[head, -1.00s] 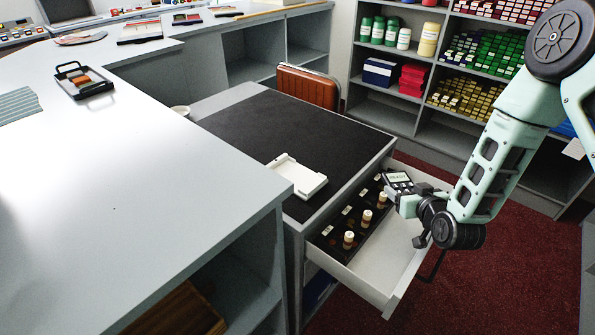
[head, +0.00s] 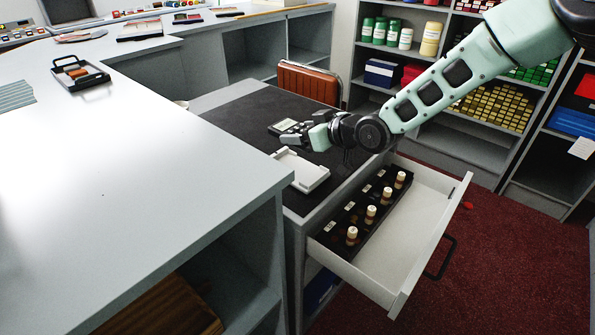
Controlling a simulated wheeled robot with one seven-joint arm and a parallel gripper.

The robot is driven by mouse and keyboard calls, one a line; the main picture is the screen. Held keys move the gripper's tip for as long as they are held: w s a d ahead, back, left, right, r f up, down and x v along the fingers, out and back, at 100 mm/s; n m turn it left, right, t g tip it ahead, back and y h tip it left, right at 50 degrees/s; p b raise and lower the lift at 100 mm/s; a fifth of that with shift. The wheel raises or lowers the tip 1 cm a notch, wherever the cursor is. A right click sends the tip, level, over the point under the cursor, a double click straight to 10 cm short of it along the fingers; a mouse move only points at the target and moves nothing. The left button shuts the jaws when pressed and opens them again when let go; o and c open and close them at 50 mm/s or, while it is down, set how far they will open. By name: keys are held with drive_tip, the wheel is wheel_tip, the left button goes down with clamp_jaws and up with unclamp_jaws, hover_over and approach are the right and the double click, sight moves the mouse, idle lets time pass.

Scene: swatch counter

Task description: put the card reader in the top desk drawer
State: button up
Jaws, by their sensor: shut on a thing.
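The card reader (head: 285,126), a small dark device with a pale screen, is in my gripper (head: 303,136) in the head view. My gripper is shut on it over the dark desk top, just behind a white cradle-like tray (head: 301,171). I cannot tell whether the reader touches the desk. The top desk drawer (head: 425,219) is pulled open at the desk's front right. Its left part holds a black rack (head: 346,226) with several small capped bottles; the right part of its white floor is bare.
The desk (head: 250,122) has free dark surface behind and left of the reader. A grey counter (head: 130,190) stands at the left. An orange-brown chair (head: 308,84) is behind the desk. Shelves (head: 455,143) stand at the back right. The drawer's black handle (head: 441,260) sticks out over red carpet.

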sight(302, 172)
wheel_tip(302, 172, down, 10)
drive_tip(key=shift+r, duration=0.2)
idle(0.4)
drive_tip(key=shift+f, duration=0.2)
drive_tip(key=o, duration=1.2)
drive_tip(key=shift+c, duration=0.2)
